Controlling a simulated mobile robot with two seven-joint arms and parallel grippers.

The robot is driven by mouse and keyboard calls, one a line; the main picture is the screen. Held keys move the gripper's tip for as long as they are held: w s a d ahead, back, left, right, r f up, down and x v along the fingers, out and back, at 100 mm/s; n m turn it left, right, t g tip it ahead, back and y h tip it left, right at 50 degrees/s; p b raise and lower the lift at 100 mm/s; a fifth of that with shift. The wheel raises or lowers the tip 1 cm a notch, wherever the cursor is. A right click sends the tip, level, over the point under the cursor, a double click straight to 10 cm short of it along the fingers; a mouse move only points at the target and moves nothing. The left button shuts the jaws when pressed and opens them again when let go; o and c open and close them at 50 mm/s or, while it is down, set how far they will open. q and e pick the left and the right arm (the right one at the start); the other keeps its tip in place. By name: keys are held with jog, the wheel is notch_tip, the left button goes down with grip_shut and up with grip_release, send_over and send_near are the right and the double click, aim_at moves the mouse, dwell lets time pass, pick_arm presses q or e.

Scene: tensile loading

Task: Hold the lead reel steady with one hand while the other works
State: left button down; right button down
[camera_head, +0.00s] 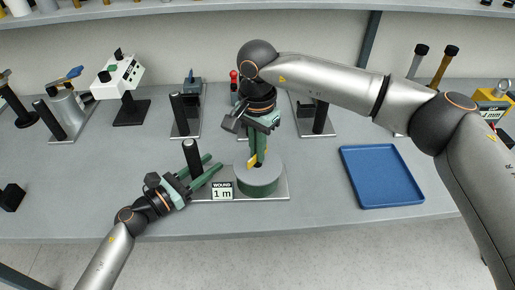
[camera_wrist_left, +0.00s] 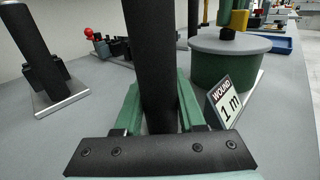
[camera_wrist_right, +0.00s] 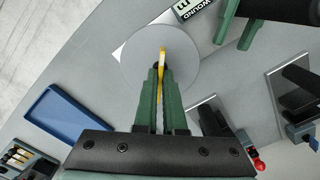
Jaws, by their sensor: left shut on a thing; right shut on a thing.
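The lead reel (camera_head: 258,182) is a green drum with a grey disc top on a pale base plate, with a black post (camera_head: 192,155) at its left and a "WOUND 1 m" sign (camera_head: 222,191) between. My left gripper (camera_head: 207,168) is shut around the black post, which stands upright between the green fingers in the left wrist view (camera_wrist_left: 153,60). My right gripper (camera_head: 258,158) points down over the drum, shut on a yellow crank handle (camera_wrist_right: 163,58) on the disc. The fingers hide part of the handle.
An empty blue tray (camera_head: 382,178) lies to the right of the reel. Several fixtures with black posts (camera_head: 180,115) stand along the back of the bench. A small black block (camera_head: 11,197) sits at the far left. The bench's front edge runs just below the reel.

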jog(key=shift+m, duration=0.3)
dwell(0.4)
jog(key=m, duration=1.2)
jog(key=shift+m, duration=0.3)
jog(key=m, duration=0.4)
jog(key=shift+m, duration=2.2)
jog(key=c, duration=1)
grip_release()
jog(key=shift+r, duration=0.15)
